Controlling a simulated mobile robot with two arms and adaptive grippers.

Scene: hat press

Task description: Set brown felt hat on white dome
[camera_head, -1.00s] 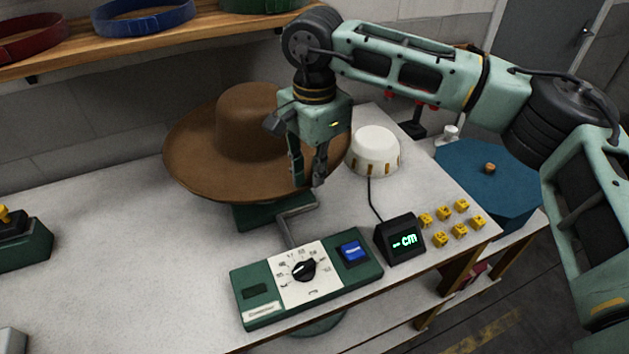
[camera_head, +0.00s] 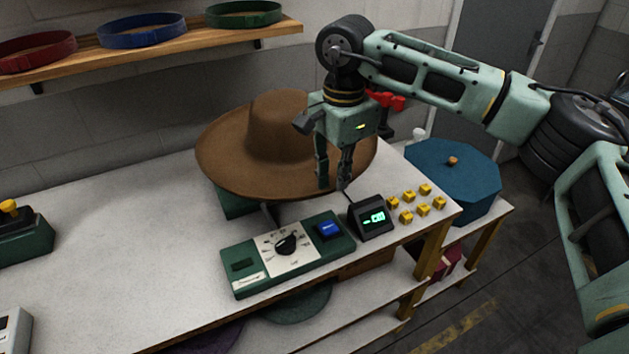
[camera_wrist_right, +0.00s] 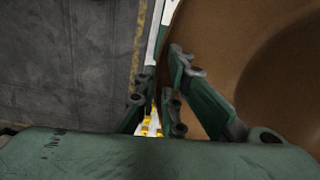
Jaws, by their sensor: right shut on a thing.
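The brown felt hat (camera_head: 277,125) hangs over the white table, crown up, with its wide brim roughly level. My right gripper (camera_head: 333,182) points down at the right front edge of the brim and is shut on it. In the right wrist view the brown brim (camera_wrist_right: 230,50) fills the right side beside my fingers (camera_wrist_right: 158,95). The white dome does not show now; the hat and my gripper cover the place where it stood. My left gripper is not in view.
A green control box (camera_head: 290,253) with dial and blue button, a small display (camera_head: 371,219) and several yellow cubes (camera_head: 408,200) lie along the table's front. A shelf (camera_head: 190,38) with hat bands hangs behind.

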